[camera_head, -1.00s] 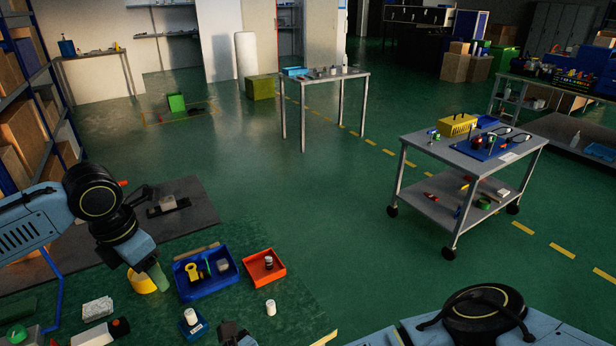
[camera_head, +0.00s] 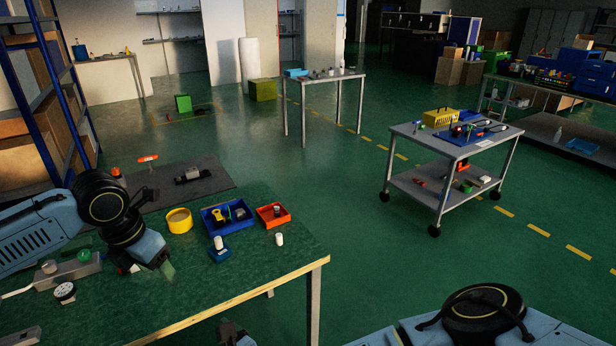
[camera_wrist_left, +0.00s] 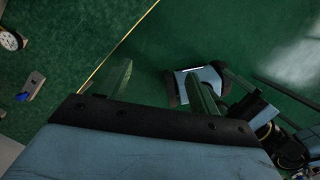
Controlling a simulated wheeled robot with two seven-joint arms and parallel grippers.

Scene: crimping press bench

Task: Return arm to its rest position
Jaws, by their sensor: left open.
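My left arm comes in from the left in the head view. Its gripper (camera_head: 168,270) is over the near part of the green-topped bench (camera_head: 240,275), pointing down and right. In the left wrist view its two pale green fingers (camera_wrist_left: 162,88) stand apart with nothing held between them. A small dark part at the bottom edge of the head view looks like my right gripper (camera_head: 234,334). Blue and black parts of my right arm appear beyond the left fingers in the left wrist view; the right fingers' state is unclear.
On the bench are a yellow ring-shaped container (camera_head: 179,221), a blue tray (camera_head: 211,226), an orange tray (camera_head: 272,225), a white cylinder (camera_head: 280,239) and a round gauge (camera_head: 65,292). A wheeled cart (camera_head: 443,153) stands right. Open floor lies between bench and cart.

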